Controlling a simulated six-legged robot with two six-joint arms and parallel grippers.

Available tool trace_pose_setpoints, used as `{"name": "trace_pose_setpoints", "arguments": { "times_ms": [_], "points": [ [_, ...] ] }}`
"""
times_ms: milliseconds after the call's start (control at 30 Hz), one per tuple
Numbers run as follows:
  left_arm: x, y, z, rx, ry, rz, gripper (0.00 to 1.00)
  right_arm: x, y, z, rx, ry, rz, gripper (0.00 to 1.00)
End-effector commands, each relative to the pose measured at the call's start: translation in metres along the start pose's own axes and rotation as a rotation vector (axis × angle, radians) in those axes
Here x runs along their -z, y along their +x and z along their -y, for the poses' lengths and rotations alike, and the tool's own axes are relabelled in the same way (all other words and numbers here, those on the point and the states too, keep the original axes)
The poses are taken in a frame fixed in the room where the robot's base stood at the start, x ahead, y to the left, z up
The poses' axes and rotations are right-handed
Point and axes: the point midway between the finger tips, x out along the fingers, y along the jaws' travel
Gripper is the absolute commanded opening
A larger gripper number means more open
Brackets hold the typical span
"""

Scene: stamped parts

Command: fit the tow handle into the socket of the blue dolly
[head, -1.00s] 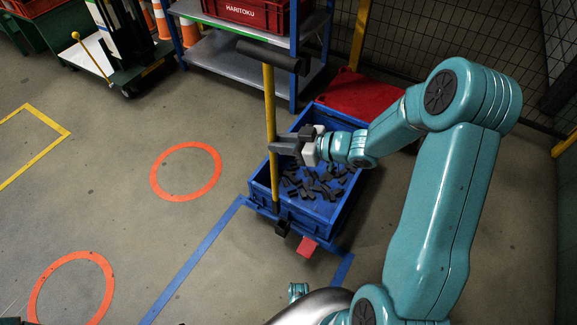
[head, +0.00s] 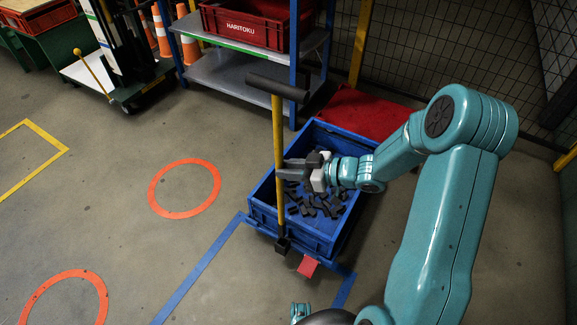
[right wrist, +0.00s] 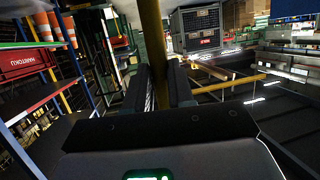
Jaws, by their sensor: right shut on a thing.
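The tow handle (head: 278,130) is a yellow pole with a dark crossbar grip on top. It stands close to upright at the front of the blue dolly (head: 318,262). Its lower end meets the small black socket (head: 282,246) at the dolly's front edge; how deep it sits I cannot tell. My right gripper (head: 283,169) is shut on the pole around mid-height, above the crate. In the right wrist view the yellow pole (right wrist: 153,45) stands between the two dark fingers. My left gripper is not in view.
A blue crate (head: 262,214) with many small dark parts rides on the dolly. A red pedal-like piece (head: 307,266) sits beside the socket. A shelf rack (head: 235,75) with a red crate stands behind, and a wire fence (head: 440,50) at the right. Floor to the left is clear.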

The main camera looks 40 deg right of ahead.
Motion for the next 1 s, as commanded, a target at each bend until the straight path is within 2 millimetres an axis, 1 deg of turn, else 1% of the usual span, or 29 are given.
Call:
{"name": "trace_pose_setpoints", "arguments": {
  "times_ms": [33,100,300,433,1000],
  "points": [
    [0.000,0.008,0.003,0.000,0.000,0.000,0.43,-0.008,0.003,0.000,0.000,0.000,-0.003,0.00],
    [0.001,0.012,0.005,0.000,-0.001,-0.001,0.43,-0.015,0.005,0.000,0.000,0.000,-0.003,0.00],
    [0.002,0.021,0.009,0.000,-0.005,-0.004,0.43,-0.030,0.010,0.000,-0.001,-0.001,-0.003,0.00],
    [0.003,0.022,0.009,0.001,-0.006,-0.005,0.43,-0.033,0.011,-0.001,-0.001,-0.001,-0.003,0.00],
    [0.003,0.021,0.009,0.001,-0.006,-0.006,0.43,-0.032,0.010,0.000,-0.001,-0.001,-0.003,0.00]
  ]
}}
